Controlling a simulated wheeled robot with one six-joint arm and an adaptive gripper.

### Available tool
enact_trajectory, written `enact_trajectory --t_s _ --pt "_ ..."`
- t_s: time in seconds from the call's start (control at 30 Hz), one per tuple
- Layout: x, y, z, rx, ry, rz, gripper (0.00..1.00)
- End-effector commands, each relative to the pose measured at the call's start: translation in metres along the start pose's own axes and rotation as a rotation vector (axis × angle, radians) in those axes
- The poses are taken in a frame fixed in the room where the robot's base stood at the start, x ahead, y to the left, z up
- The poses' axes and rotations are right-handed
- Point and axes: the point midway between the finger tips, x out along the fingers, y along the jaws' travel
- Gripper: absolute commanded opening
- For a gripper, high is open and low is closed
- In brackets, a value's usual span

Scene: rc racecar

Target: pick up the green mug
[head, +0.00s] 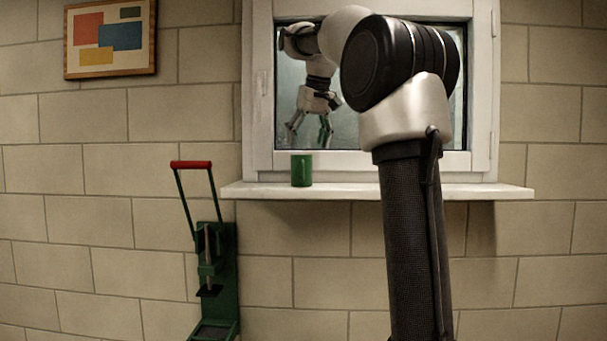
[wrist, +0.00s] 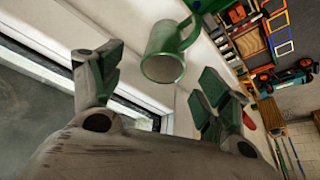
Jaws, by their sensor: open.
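The green mug (head: 301,170) stands upright on the white window sill (head: 450,190), near its left end. My gripper (head: 308,142) hangs above the mug in front of the window, fingers pointing down and spread apart. In the wrist view the mug (wrist: 163,66) shows between and beyond the two open fingers of my gripper (wrist: 158,72), with its round end toward the camera. The fingers appear apart from the mug, with nothing held. How far my gripper is in depth from the mug is hard to tell.
The white window frame (head: 262,90) and glass lie close behind my gripper. A green press-like tool with a red handle (head: 190,165) stands below left of the sill. A coloured picture (head: 110,38) hangs on the brick wall. The sill right of the mug looks clear.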

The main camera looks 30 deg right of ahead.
Motion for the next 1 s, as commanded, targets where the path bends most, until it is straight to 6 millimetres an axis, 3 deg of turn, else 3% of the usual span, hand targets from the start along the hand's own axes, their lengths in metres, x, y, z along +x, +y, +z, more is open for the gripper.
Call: enact_trajectory --t_s 0.3,0.63,0.93,1.0 --pt "0.046 -0.006 0.0 -0.001 -0.001 0.0 0.76" --pt "0.055 -0.006 -0.001 0.0 0.002 0.0 0.76" --pt "0.054 -0.006 0.0 0.0 0.002 0.0 0.21" --pt "0.054 -0.006 -0.001 0.0 0.003 0.0 0.19"
